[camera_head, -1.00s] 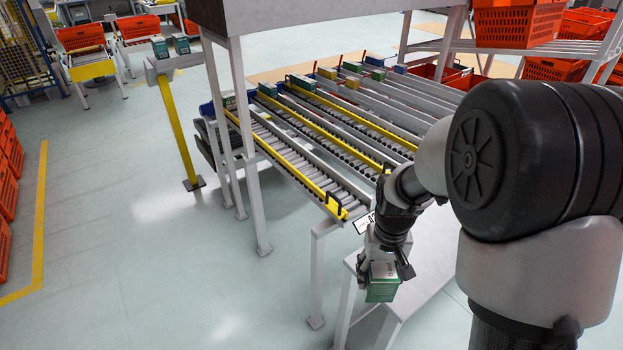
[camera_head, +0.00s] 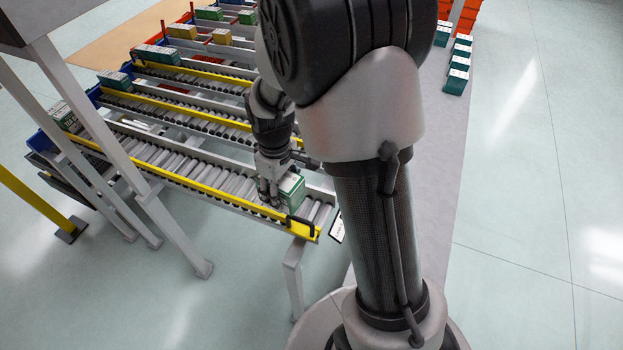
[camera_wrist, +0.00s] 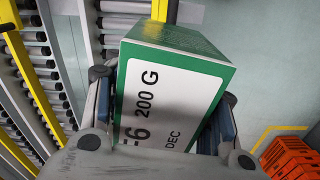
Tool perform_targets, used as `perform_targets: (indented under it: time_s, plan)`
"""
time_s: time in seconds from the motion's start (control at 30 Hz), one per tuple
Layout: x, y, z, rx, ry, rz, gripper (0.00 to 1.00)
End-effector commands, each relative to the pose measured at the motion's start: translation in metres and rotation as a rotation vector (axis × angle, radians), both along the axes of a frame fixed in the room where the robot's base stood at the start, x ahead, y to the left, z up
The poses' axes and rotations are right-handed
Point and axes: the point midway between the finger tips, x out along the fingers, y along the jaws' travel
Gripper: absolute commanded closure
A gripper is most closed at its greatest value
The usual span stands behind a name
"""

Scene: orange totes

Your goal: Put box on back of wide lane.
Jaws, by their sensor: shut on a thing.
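My gripper (camera_head: 277,191) is shut on a green and white box (camera_head: 293,189). In the wrist view the box (camera_wrist: 175,85) sits between the two fingers, its white label reading "200 G" and "DEC" towards the camera. In the head view, gripper and box are over the front end of the wide lane (camera_head: 190,164), the nearest roller lane, beside its yellow rail. Whether the box touches the rollers I cannot tell. A similar box (camera_head: 64,116) stands at the far, back end of that lane. The rollers between are bare.
Narrower roller lanes run alongside behind, with green boxes (camera_head: 114,81) and yellow boxes (camera_head: 182,32) at their far ends. A yellow rail (camera_head: 220,192) edges the wide lane. A grey post (camera_head: 110,150) stands in front of the rack. More green boxes (camera_head: 456,80) stand on the right.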

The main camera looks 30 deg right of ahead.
Motion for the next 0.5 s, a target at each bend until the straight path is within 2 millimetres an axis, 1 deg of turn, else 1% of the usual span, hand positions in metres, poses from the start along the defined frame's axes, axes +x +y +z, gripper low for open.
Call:
perform_targets:
  time_s: [0.1,0.5]
  plan:
    - [0.001,-0.013,-0.006,0.001,0.0,0.202,0.76]
    - [0.002,-0.054,-0.025,0.005,0.0,0.92,0.76]
